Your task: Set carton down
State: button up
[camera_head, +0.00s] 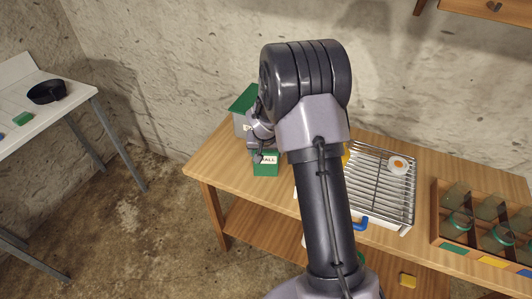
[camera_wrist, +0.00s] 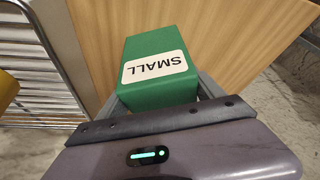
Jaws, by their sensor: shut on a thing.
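The carton is a green box with a white label reading SMALL. In the head view the carton (camera_head: 266,168) is at the left end of the wooden table (camera_head: 212,165), near its front edge. In the wrist view the carton (camera_wrist: 150,48) sits between my fingers, with the wood surface behind it. My gripper (camera_head: 257,150) is shut on the carton, and it also shows in the wrist view (camera_wrist: 160,97). I cannot tell whether the carton touches the tabletop. My arm hides part of the table's middle.
A grey box with a green lid (camera_head: 243,101) stands just behind the carton. A wire rack (camera_head: 382,190) with a round egg-like marker is to the right. A wooden crate of jars (camera_head: 440,222) is farther right. A white side table (camera_head: 25,100) holds a black pan (camera_head: 46,92).

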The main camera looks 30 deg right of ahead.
jog(key=shift+f, duration=0.2)
jog(key=o, duration=1.5)
jog(key=shift+r, duration=0.1)
